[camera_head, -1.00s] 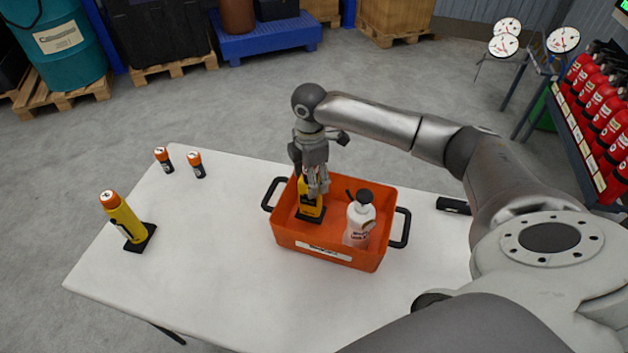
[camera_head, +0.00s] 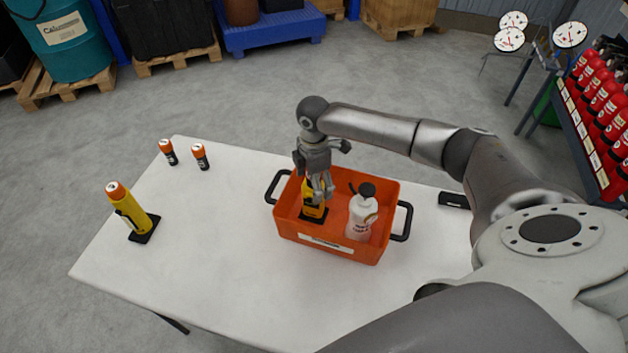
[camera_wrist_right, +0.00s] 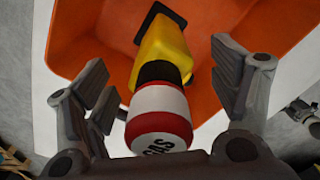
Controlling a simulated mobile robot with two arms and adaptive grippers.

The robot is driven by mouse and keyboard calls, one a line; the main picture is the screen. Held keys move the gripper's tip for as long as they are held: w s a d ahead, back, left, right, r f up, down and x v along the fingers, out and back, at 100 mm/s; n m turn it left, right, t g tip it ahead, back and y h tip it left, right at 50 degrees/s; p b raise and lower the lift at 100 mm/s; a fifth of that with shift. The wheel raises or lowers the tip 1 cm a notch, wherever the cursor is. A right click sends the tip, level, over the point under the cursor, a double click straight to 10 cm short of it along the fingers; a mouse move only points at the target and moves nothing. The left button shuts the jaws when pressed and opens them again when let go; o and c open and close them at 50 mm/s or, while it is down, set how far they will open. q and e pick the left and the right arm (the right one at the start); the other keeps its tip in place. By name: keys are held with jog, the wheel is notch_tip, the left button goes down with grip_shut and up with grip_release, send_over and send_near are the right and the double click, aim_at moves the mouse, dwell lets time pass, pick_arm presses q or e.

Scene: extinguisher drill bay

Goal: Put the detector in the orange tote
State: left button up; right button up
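The yellow detector (camera_head: 313,208) stands on its black base inside the orange tote (camera_head: 330,246), in the left half. In the right wrist view the detector (camera_wrist_right: 165,52) has a black collar and a red-and-white cap marked "GAS". My right gripper (camera_head: 319,190) is over the detector, reaching down into the tote. In the right wrist view my right gripper (camera_wrist_right: 160,80) has its fingers spread on both sides of the detector, with gaps to its cap. My left gripper is out of view.
A white bottle (camera_head: 361,213) stands in the tote's right half. On the white table (camera_head: 200,260), a yellow device with an orange top (camera_head: 127,208) and two small orange-and-black cylinders (camera_head: 168,152) (camera_head: 201,157) stand at left. A black item (camera_head: 453,200) lies right of the tote.

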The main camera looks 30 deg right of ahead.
notch_tip(320, 180, up, 12)
jog(key=shift+r+b, duration=0.15)
jog(key=shift+b, duration=1.05)
